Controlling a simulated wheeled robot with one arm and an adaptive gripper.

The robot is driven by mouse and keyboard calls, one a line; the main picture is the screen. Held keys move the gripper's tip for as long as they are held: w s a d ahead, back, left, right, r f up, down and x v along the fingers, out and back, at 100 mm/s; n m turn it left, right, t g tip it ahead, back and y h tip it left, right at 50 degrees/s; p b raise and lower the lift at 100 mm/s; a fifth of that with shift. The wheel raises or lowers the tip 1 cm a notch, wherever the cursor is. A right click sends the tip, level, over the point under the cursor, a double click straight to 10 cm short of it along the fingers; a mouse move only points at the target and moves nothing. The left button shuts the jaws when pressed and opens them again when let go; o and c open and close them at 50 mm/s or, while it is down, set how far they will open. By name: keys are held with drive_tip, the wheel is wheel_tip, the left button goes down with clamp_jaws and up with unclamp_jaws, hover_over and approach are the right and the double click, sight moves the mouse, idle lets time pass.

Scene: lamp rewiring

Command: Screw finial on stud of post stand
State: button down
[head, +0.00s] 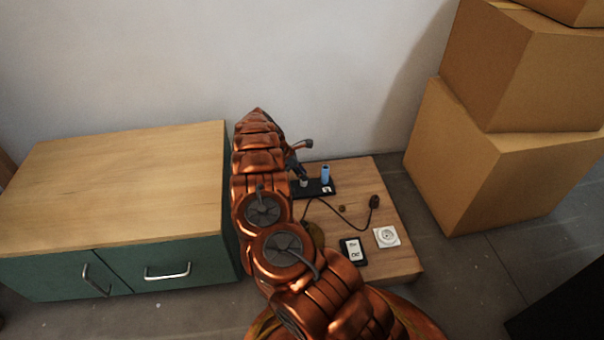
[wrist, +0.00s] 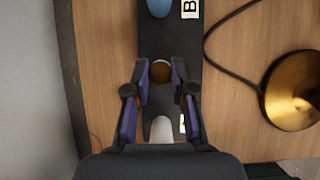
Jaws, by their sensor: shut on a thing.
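The post stand has a black base (head: 314,189) with a blue post (head: 325,174) and a pale grey post (head: 304,182). In the wrist view its base (wrist: 190,62) runs lengthwise, with the blue post (wrist: 160,7) at the top and the grey post (wrist: 161,130) close to my wrist. My gripper (wrist: 160,74) is shut on a small round brown-brass finial (wrist: 160,71), which appears over the base between the two posts. The stud is not visible, and I cannot tell whether the finial touches one. In the head view my arm hides the finial.
The wooden board (head: 395,265) also holds a black cord with a plug (head: 375,202), a white socket (head: 387,237), a labelled black box (head: 353,252) and a brass dome (wrist: 293,90). A green cabinet (head: 120,190) stands left; cardboard boxes (head: 490,160) stand right.

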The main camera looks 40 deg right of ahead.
drive_tip(key=shift+d+m, duration=0.15)
drive_tip(key=shift+m, duration=0.25)
drive_tip(key=c, duration=1.3)
unclamp_jaws()
drive_tip(key=shift+r, duration=0.1)
drive_tip(key=o, duration=0.4)
